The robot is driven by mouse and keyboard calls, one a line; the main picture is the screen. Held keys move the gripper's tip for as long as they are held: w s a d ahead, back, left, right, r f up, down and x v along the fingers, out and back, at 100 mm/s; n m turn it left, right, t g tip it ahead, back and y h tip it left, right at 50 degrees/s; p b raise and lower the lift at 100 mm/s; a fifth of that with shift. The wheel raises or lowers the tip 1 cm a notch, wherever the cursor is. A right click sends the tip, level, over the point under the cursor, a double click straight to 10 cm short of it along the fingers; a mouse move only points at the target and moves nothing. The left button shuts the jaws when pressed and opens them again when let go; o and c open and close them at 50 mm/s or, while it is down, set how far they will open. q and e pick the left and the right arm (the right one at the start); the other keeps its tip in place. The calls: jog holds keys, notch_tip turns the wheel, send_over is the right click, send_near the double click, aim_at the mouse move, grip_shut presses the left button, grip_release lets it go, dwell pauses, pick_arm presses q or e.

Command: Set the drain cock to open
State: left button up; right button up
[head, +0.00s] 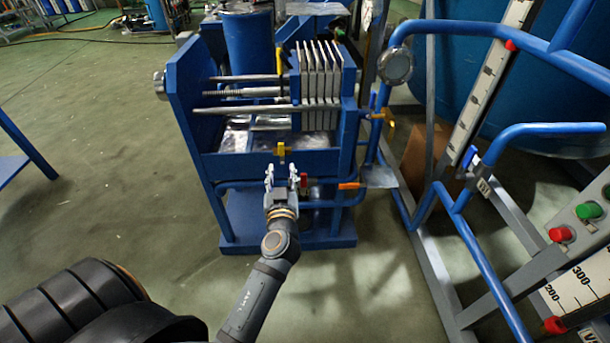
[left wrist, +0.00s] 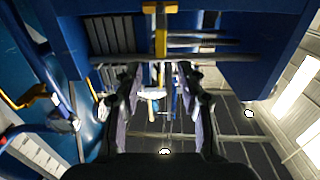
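A small yellow valve handle (head: 281,150) is on the front of the blue filter press (head: 185,120), below its tray; I take it for the drain cock, but no label shows. The handle points down in the head view. In the left wrist view the yellow handle (left wrist: 161,32) is at the top centre, beyond the fingertips. My left gripper (head: 283,172) is open, just below the handle, with its two fingers apart. In the left wrist view the open fingers (left wrist: 158,78) have a gap between them and no grip on the handle. My right gripper is not in view.
A red handle (head: 304,180) is close to the right of my left gripper, and an orange handle (head: 348,186) is farther right on blue pipe. Another yellow valve (head: 388,117) is on the right-hand frame. Open green floor (head: 110,190) lies to the left.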

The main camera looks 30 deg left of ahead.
aim_at(281, 150)
pick_arm(q)
jog(key=p+x, duration=0.1)
jog(key=x, duration=1)
jog(key=shift+s+d+r, duration=0.1)
jog(key=shift+c, duration=0.4)
grip_shut()
